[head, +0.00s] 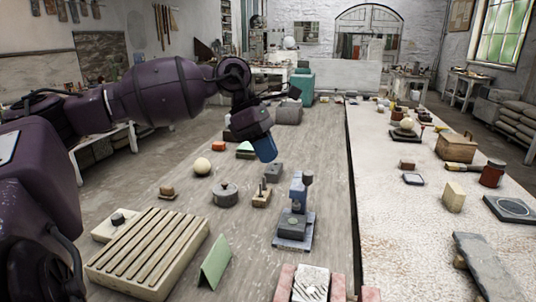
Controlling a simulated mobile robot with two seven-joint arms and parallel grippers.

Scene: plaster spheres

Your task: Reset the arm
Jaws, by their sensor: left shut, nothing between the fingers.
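My left arm, purple and black, comes in from the left and reaches over the long grey table (140,200). My left gripper (266,152) is blue, points down, and hangs above the table near its middle. It is shut with nothing in it. A cream plaster sphere (202,166) rests on the table to the left of the gripper. My right gripper does not show.
A slatted cream block (148,252), a green folded piece (215,262), a round grey weight (225,194) and a blue-and-grey stand (295,215) stand on the near table. A dark gap (352,180) runs between the two tables. The floor at the left is partly clear.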

